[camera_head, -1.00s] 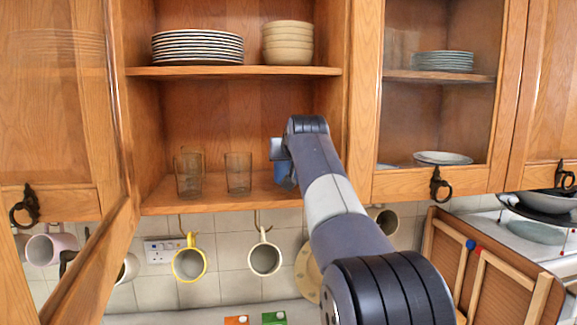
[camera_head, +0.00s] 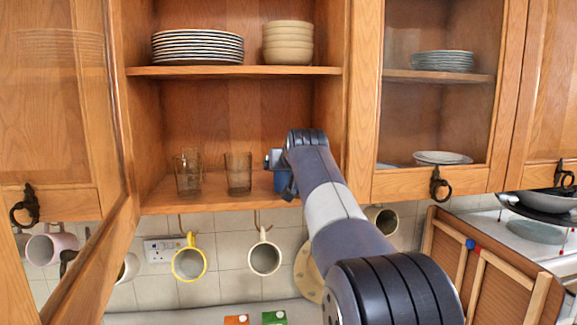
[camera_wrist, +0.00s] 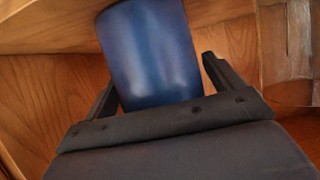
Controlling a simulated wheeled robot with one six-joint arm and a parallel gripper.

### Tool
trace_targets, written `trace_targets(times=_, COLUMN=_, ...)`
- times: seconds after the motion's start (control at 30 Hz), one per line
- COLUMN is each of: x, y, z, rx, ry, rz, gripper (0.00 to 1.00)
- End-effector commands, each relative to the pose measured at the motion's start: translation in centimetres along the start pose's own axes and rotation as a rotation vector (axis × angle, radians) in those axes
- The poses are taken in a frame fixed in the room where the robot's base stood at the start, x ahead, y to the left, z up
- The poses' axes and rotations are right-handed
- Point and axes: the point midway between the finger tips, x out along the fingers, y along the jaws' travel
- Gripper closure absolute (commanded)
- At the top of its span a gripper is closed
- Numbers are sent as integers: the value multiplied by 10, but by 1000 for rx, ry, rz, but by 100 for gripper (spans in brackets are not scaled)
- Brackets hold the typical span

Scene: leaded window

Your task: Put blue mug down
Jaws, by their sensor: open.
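The blue mug (camera_wrist: 150,52) fills the upper middle of the wrist view, its smooth side facing the camera. In the head view a small blue part of the mug (camera_head: 283,182) shows at the right of the cabinet's lower shelf (camera_head: 215,200); my arm hides most of it. My gripper (camera_wrist: 158,75) is open, with one dark finger on each side of the mug. A gap shows between the right finger and the mug. The mug's base and its contact with the shelf are hidden.
Plates (camera_head: 197,48) and bowls (camera_head: 288,43) sit on the shelf above. An open cabinet door (camera_head: 95,265) is at left. Mugs, including a yellow-rimmed one (camera_head: 189,263), hang below.

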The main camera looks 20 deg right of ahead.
Motion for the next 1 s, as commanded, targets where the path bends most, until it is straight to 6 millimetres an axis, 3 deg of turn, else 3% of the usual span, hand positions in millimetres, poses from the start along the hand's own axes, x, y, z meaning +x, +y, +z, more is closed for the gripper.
trace_targets(times=0.27, x=-9, y=0, z=-1, rx=0, ry=2, rz=0, gripper=11)
trace_targets(times=0.7, x=-95, y=0, z=0, rx=0, ry=3, rz=0, gripper=11)
trace_targets(times=1.0, x=-120, y=0, z=-1, rx=0, ry=-1, rz=0, gripper=11)
